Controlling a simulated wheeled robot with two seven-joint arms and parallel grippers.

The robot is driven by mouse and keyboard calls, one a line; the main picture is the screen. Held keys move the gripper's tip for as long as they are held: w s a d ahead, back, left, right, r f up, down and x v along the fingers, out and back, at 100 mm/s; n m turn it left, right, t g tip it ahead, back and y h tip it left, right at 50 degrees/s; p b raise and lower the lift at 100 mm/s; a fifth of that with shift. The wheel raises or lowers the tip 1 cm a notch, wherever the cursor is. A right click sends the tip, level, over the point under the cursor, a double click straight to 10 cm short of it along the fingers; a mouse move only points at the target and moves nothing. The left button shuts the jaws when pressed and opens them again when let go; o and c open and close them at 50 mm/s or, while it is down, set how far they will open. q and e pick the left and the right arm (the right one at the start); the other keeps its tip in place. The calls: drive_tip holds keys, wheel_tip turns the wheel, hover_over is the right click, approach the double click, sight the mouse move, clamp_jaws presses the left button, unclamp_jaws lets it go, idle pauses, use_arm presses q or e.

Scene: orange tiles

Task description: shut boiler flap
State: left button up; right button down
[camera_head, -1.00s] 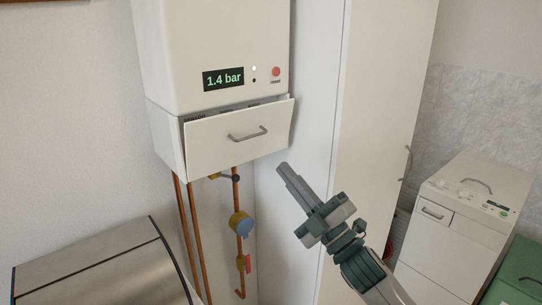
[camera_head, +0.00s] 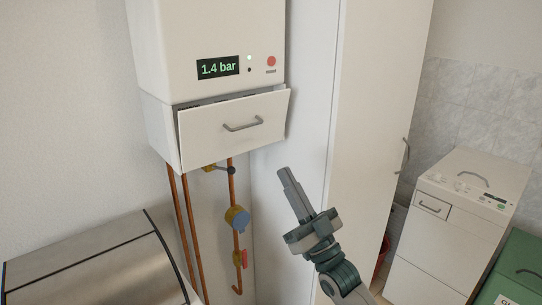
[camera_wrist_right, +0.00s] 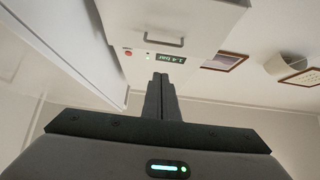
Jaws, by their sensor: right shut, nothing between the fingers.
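The white boiler (camera_head: 205,45) hangs on the wall in the upper left of the head view. Its display reads 1.4 bar. The boiler flap (camera_head: 235,128) at its bottom front is tilted outward at the top, with a dark gap along its upper edge, and has a grey bar handle (camera_head: 243,123). My right gripper (camera_head: 285,173) is shut and empty, below and right of the flap and apart from it. In the right wrist view the closed fingers (camera_wrist_right: 160,78) point toward the boiler, with the handle (camera_wrist_right: 158,38) beyond them. My left gripper is not in view.
Copper pipes (camera_head: 182,235) and a blue gauge or valve (camera_head: 237,219) hang below the boiler. A tall white cabinet (camera_head: 375,110) stands right of it. A steel rounded appliance (camera_head: 95,265) is at lower left, and a white washer (camera_head: 455,220) at right.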

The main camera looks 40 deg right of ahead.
drive_tip(key=d+p+x, duration=0.1)
drive_tip(key=p+x, duration=0.4)
drive_tip(key=x, duration=0.5)
drive_tip(key=p, duration=0.2)
approach(243, 109)
drive_tip(key=shift+x, duration=0.8)
drive_tip(key=shift+r, duration=0.1)
drive_tip(key=shift+b+x, duration=0.3)
drive_tip(key=shift+x, duration=0.95)
drive_tip(key=shift+s, duration=0.1)
